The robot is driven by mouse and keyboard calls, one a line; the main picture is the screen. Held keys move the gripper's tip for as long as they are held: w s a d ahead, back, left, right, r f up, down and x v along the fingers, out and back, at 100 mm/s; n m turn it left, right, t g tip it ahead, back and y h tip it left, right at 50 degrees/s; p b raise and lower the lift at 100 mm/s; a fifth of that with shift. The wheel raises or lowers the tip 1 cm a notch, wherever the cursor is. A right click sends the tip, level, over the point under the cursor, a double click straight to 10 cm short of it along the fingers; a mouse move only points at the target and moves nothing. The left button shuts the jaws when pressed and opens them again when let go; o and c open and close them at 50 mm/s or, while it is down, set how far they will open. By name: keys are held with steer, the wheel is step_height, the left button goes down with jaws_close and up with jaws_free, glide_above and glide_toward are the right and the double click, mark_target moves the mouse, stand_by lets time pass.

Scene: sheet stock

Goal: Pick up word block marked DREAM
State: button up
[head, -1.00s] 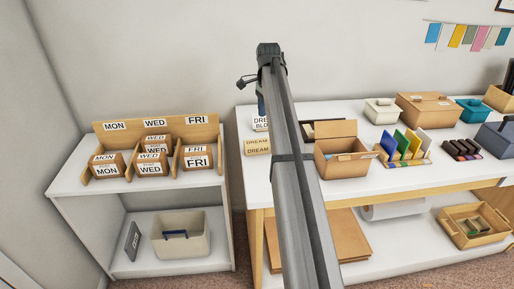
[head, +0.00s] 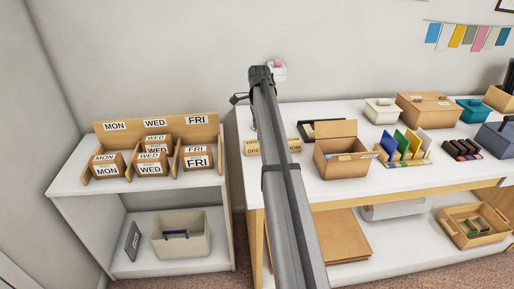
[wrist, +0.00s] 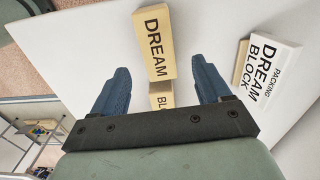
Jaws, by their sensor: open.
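The tan word block marked DREAM (wrist: 155,45) lies on the white tabletop, between and beyond my open fingers in the wrist view. Its left part also shows in the head view (head: 252,148), beside my arm. My gripper (wrist: 160,64) is open, one blue finger on each side, with no contact visible. A second tan block (wrist: 160,95), lettered BLO, sits just nearer, partly hidden by my gripper. In the head view a block ending in OOM (head: 295,145) shows right of my arm, which hides the middle of the row.
An open cardboard box (head: 345,163) is right of my arm. A shelf with MON, WED, FRI blocks (head: 152,165) stands left. A white item (head: 279,73) shows behind my arm's top.

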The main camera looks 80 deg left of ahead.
mark_target(257, 142)
steer(key=shift+s+d+f, duration=0.1)
steer(key=shift+s+f, duration=0.1)
steer(key=shift+f, duration=1.5)
steer(key=shift+s+d+f, duration=0.1)
steer(key=shift+s+f, duration=0.1)
steer(key=shift+f, duration=1.5)
steer(key=c, duration=1.1)
steer(key=shift+r, duration=0.1)
